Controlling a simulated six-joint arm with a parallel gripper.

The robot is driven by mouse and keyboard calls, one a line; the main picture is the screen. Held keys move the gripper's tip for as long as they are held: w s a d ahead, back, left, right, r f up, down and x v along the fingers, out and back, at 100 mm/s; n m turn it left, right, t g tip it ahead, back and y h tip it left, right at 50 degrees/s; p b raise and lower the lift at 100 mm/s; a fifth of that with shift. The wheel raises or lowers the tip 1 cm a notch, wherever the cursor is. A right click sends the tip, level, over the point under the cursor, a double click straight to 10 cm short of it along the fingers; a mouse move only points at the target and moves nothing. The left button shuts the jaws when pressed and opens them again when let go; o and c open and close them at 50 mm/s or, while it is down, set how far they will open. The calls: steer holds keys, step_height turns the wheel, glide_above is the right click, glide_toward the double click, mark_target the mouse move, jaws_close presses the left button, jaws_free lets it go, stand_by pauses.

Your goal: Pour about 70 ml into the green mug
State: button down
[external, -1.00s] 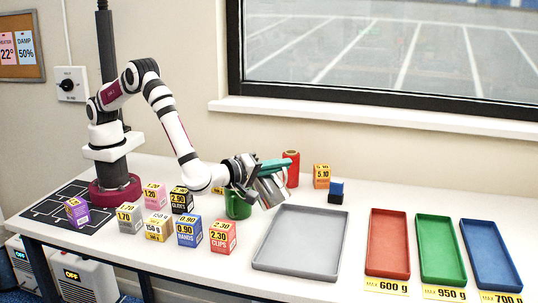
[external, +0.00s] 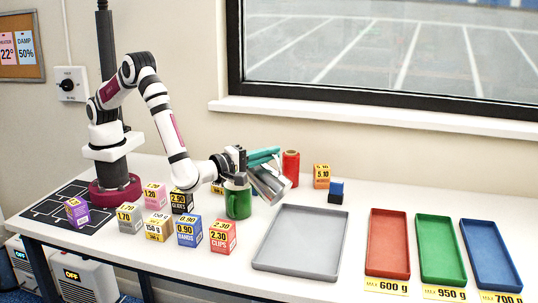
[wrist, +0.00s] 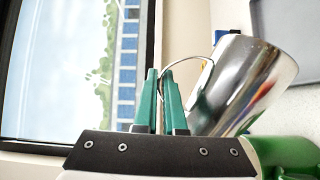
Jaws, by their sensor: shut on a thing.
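The green mug (external: 238,204) stands upright on the table, and part of its rim is hidden below my gripper. A green shape at the lower right of the wrist view (wrist: 288,152) looks like the mug. My gripper (external: 266,155) is above and beside the mug, with teal fingers shut on the thin handle of a shiny metal pitcher (external: 268,184). The pitcher is tilted and held off the table, just right of the mug. The wrist view shows the fingertips (wrist: 161,75) at the handle and the pitcher's smooth side (wrist: 242,85). I cannot see any liquid.
Several small labelled boxes, including a red one (external: 223,237), stand left and in front of the mug. A red cylinder (external: 291,167) stands behind the pitcher. A grey tray (external: 310,270) lies to the right, with red, green and blue trays beyond.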

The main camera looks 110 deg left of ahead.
mark_target(280, 168)
steer(key=shift+s+a+r+n+y+p, duration=0.2)
steer(key=shift+s+r+n, duration=0.15)
steer(key=shift+s+n, duration=0.2)
steer(key=shift+s+a+r+n+y+p, duration=0.1)
steer(key=shift+s+a+r+n, duration=0.05)
steer(key=shift+s+r+n, duration=0.35)
stand_by(1.4)
steer(key=shift+s+a+n+p, duration=0.15)
steer(key=shift+s+n+p, duration=0.2)
steer(key=shift+s, duration=0.1)
stand_by(0.4)
steer(key=w+f+m, duration=0.1)
steer(key=m, duration=0.1)
steer(key=w+d+m+h, duration=0.1)
steer(key=w, duration=0.1)
steer(key=w+f+m+g, duration=0.1)
steer(key=m, duration=0.1)
steer(key=shift+w+d+f+m, duration=0.3)
steer(key=shift+w+f, duration=0.05)
steer(key=shift+w, duration=0.05)
steer(key=shift+w+d+f+m+h, duration=0.1)
steer(key=shift+w+f+m+h, duration=0.2)
steer(key=shift+f, duration=0.05)
steer(key=shift+f, duration=0.1)
stand_by(0.8)
